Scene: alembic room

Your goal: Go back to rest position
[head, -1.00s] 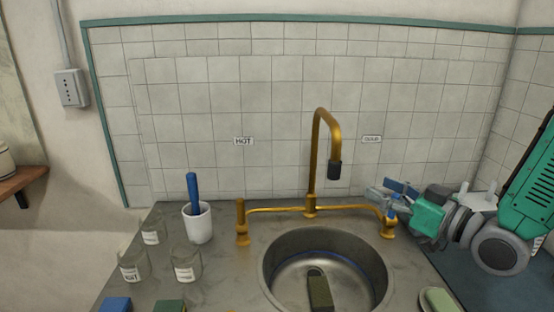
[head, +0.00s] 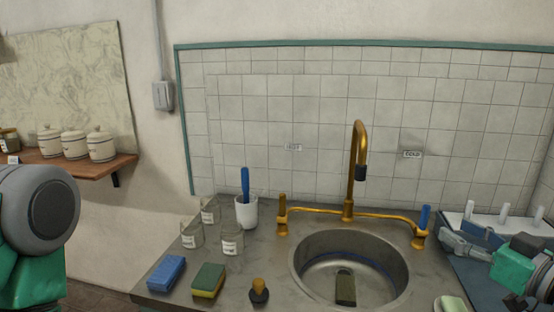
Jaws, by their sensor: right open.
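My right gripper (head: 466,240) is at the right of the head view, just right of the brass tap's cold-side handle (head: 419,238). It is open and nothing shows between its fingers. A blue upright piece (head: 425,217) stands at that handle, close to the gripper; I cannot tell whether they touch. On the left, a green and grey link of my left arm (head: 38,222) shows, but its gripper is out of view. The brass tap (head: 357,150) stands behind the round metal sink (head: 303,270), which holds a dark, long block (head: 345,288).
The grey counter (head: 275,262) carries a white cup (head: 246,213) with a blue-handled tool, several labelled glass jars (head: 232,240), a blue sponge (head: 166,273), a green-yellow sponge (head: 208,280), a dark stopper-like object (head: 259,291) and a soap dish (head: 450,304). A wooden shelf (head: 120,165) holds lidded jars.

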